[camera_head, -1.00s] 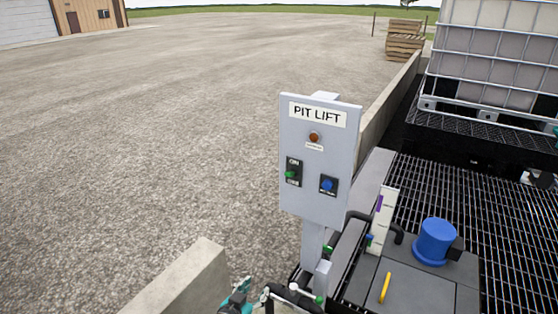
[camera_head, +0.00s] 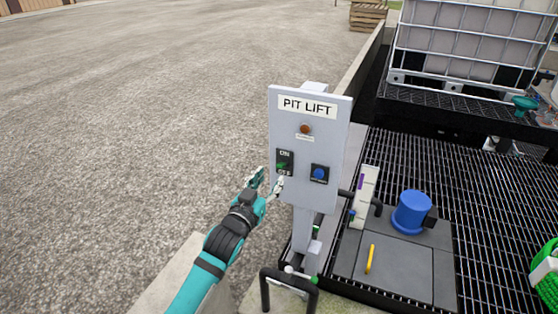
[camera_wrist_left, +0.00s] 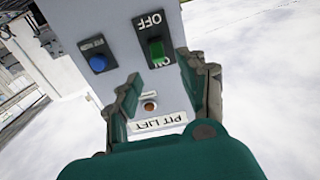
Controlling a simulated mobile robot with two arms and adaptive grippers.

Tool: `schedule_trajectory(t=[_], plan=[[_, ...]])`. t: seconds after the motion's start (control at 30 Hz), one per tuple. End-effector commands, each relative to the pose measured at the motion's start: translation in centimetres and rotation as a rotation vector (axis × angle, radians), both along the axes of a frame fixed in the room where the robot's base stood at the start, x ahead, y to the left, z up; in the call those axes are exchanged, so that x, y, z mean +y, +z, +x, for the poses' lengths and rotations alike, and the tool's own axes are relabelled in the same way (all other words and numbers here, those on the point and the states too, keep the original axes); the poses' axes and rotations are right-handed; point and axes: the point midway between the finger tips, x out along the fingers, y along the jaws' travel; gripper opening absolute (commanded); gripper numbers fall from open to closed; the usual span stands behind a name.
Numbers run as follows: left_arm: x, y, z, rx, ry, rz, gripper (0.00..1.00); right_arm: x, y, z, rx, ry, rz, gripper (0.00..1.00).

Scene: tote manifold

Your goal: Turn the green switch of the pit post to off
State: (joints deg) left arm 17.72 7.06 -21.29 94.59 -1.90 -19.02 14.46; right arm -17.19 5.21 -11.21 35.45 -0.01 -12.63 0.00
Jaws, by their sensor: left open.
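The pit post is a grey panel (camera_head: 328,133) labelled PIT LIFT on a pale post. Its green switch (camera_head: 282,167) sits on a black plate at the panel's left, with ON above and OFF below. In the left wrist view the panel is upside down, and the green switch (camera_wrist_left: 157,49) is just beyond my fingers. My left gripper (camera_head: 267,181) is open and empty in front of the panel's lower left. In the left wrist view its fingers (camera_wrist_left: 160,84) are spread apart. My right gripper is out of view.
A blue button (camera_head: 320,173) is right of the switch, and an amber lamp (camera_head: 305,129) is above. A blue cylinder (camera_head: 412,211) and yellow handle (camera_head: 370,259) sit behind on the pit cover. A low black rail (camera_head: 289,280) stands in front. Open gravel lies left.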

Motion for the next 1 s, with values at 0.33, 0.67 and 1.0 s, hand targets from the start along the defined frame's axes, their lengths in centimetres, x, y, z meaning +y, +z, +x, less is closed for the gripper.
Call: schedule_trajectory(t=[0.33, 0.67, 1.0], plan=[[-1.9, 0.2, 5.6, 0.001, 0.0, -0.001, 0.42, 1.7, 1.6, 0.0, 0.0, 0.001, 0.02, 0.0], [-2.3, 0.0, 7.0, -0.001, -0.001, 0.0, 0.42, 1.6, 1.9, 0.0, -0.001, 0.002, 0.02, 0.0], [-2.3, 0.0, 7.0, 0.0, 0.0, 0.0, 0.23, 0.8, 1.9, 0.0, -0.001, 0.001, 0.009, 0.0]])
